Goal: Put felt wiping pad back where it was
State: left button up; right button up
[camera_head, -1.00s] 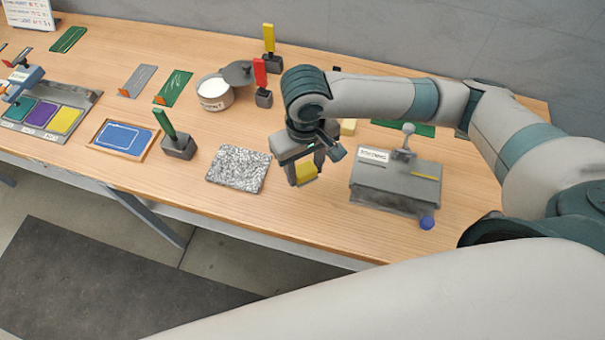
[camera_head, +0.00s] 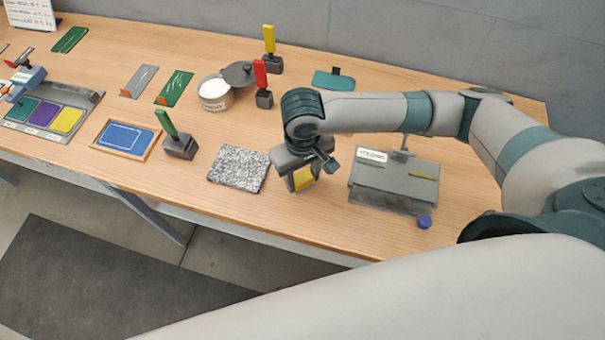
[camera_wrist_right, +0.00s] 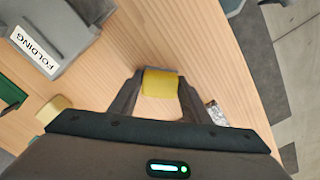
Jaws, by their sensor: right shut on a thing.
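A yellow block (camera_head: 303,181), which I take to be the felt wiping pad, is between the fingers of my right gripper (camera_head: 300,180). The right wrist view shows the same yellow block (camera_wrist_right: 160,84) gripped between the two fingertips, over wood. Whether it touches the table I cannot tell. The gripper is just right of a speckled grey mat (camera_head: 238,168) and left of a grey box-shaped device (camera_head: 394,188). My left gripper is not in view.
A second pale yellow block (camera_wrist_right: 52,108) shows in the wrist view, near the device labelled FOLDING (camera_wrist_right: 60,35). A green-handled tool (camera_head: 178,142) and a white pot (camera_head: 215,92) stand further left. Bare table lies in front.

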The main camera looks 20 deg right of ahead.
aim_at(302, 177)
jog(key=shift+f, duration=0.1)
jog(key=o, duration=1)
jog(key=shift+r, duration=0.65)
jog(key=shift+r+b, duration=1.3)
jog(key=shift+r, duration=4.2)
